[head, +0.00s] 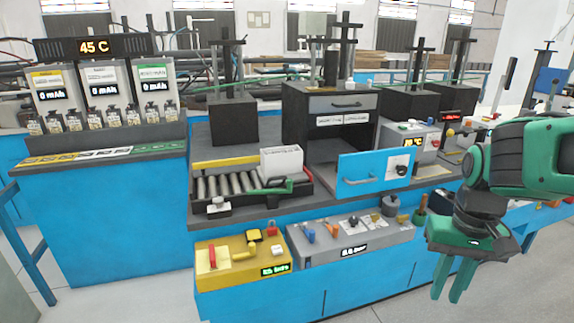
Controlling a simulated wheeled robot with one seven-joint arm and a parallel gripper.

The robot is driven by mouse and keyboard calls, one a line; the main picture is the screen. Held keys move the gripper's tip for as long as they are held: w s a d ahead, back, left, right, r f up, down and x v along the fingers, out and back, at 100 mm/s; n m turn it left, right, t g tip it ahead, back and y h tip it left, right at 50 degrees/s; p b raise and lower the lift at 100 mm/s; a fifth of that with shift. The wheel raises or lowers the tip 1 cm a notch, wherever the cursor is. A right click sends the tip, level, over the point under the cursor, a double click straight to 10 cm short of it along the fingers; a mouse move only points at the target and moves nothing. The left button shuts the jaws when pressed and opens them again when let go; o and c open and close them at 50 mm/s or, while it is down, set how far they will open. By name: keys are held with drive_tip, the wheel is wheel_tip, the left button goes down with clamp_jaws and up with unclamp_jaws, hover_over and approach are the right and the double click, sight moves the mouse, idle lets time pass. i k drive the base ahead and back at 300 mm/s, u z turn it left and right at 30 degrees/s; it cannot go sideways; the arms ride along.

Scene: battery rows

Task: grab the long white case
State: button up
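A white box-shaped case (281,163) sits at the right end of a black roller tray (228,202) on the bench in the middle of the view. A green clip-like part (278,187) lies against its lower front. My gripper (447,296) hangs at the lower right, pointing down in front of the bench. Its two green fingers are apart, with nothing visible between them. It is well to the right of the case and not touching it.
A blue panel with a handle (362,176) stands right of the case, before a dark open-front cabinet (342,140). Yellow (222,274) and grey (340,252) control boxes line the front. A battery rack (105,150) stands left. Floor shows at lower right.

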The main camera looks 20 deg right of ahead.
sight(285, 160)
drive_tip(key=z, duration=0.25)
drive_tip(key=i, duration=1.35)
drive_tip(key=u, duration=0.3)
